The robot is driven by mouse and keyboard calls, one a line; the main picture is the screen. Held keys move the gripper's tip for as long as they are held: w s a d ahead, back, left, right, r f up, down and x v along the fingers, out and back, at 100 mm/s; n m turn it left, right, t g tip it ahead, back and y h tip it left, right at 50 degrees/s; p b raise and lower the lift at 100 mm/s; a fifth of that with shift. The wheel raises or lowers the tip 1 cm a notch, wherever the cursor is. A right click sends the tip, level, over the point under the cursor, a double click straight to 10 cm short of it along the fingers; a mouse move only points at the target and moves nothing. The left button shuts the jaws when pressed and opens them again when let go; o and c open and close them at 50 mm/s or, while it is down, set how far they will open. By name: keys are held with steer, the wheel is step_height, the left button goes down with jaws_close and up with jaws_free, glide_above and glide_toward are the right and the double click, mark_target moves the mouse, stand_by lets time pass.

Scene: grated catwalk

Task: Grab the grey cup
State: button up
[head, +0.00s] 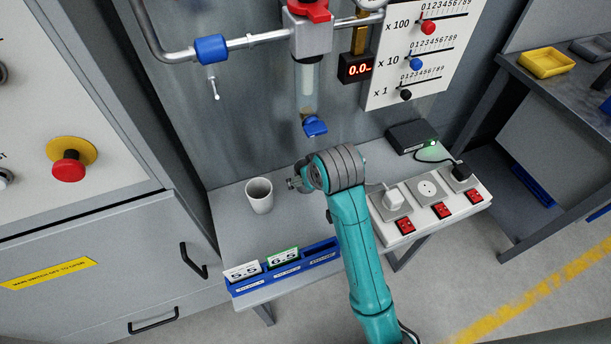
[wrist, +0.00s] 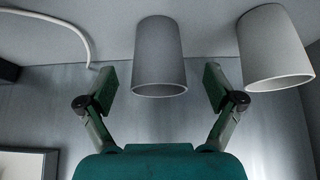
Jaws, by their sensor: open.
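In the wrist view, which is upside down, a darker grey cup (wrist: 159,55) stands between the two fingers of my gripper (wrist: 158,84). The gripper is open, with a gap between each finger and the cup. A lighter, off-white cup (wrist: 272,48) is to the right, outside the right finger. In the head view, the light cup (head: 259,197) stands upright on the grey bench, just left of my gripper (head: 296,184). The grey cup cannot be made out there; my arm seems to hide it.
The bench (head: 228,215) carries a blue card holder (head: 290,270) at its front and a power strip (head: 430,208) on the right. A black box (head: 411,136) sits behind the strip. A pipe with a blue valve (head: 315,127) hangs above the bench's back.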

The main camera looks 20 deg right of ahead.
steer(key=shift+x, duration=3.05)
steer(key=shift+d, duration=0.1)
steer(key=shift+s, duration=0.1)
steer(key=c, duration=1.1)
steer(key=shift+r, duration=0.1)
